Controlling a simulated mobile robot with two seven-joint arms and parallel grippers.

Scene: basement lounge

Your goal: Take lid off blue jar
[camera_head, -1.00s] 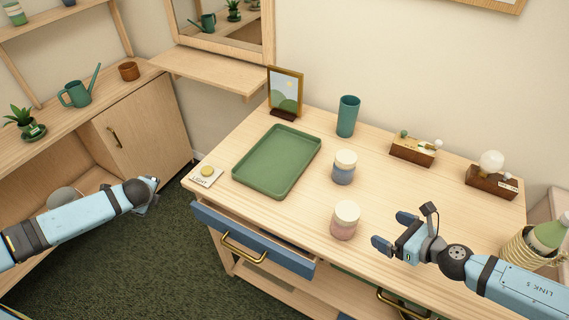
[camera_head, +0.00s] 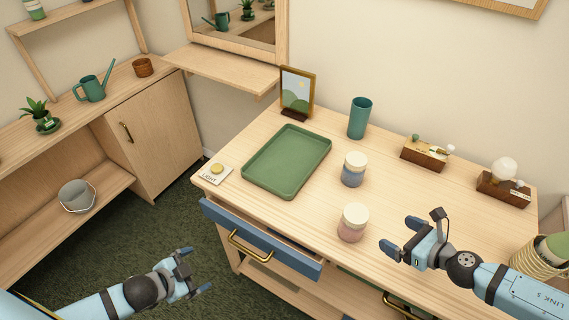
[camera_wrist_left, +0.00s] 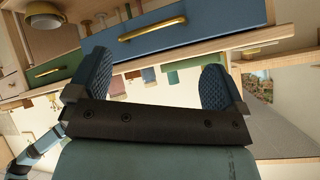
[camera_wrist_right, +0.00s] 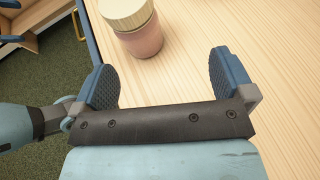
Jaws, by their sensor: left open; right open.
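The blue jar (camera_head: 352,176) stands upright on the table, with its pale lid (camera_head: 355,159) on top. A pink jar (camera_head: 352,230) with a pale lid (camera_head: 355,214) stands nearer the front edge; it also shows in the right wrist view (camera_wrist_right: 143,38). My right gripper (camera_head: 398,232) is open and empty, just right of the pink jar and front-right of the blue jar. My left gripper (camera_head: 196,268) is open and empty, over the floor left of the table and lower than its top. The left wrist view shows a blue drawer front beyond its fingers (camera_wrist_left: 155,85).
A green tray (camera_head: 246,172) lies left of the blue jar, and a teal cup (camera_head: 359,118) stands behind it. A light switch (camera_head: 215,173) is at the left corner. The blue drawer (camera_head: 262,241) sticks out in front. Two wooden boxes (camera_head: 425,154) (camera_head: 505,189) stand along the back.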

